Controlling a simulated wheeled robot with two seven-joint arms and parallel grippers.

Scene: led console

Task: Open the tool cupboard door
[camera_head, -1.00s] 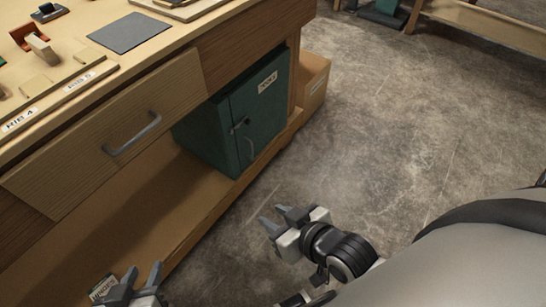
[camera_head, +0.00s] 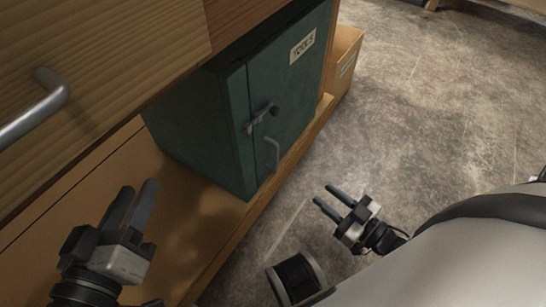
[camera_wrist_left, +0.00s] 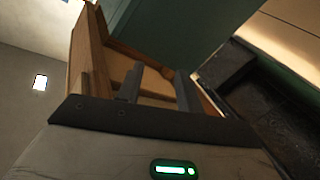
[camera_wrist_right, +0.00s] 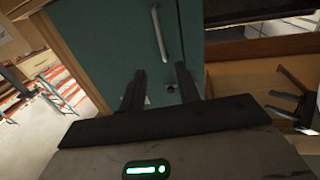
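The tool cupboard (camera_head: 215,120) is a dark green box with a "TOOLS" label, standing on the bench's lower shelf. Its door (camera_head: 290,90) is closed, with a latch (camera_head: 262,116) and a bar handle (camera_head: 273,155) near the door's left edge. In the right wrist view the door (camera_wrist_right: 125,45) and handle (camera_wrist_right: 159,33) show just beyond the fingers. My right gripper (camera_head: 333,200) is open and empty, in front of the cupboard and apart from it; it also shows in the right wrist view (camera_wrist_right: 160,88). My left gripper (camera_head: 132,205) is open and empty over the lower shelf, left of the cupboard.
A drawer with a metal handle (camera_head: 35,108) is close above on the left. The lower shelf (camera_head: 185,215) runs under the cupboard. A cardboard-coloured box (camera_head: 343,60) stands beyond the cupboard. The floor (camera_head: 440,110) to the right is clear.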

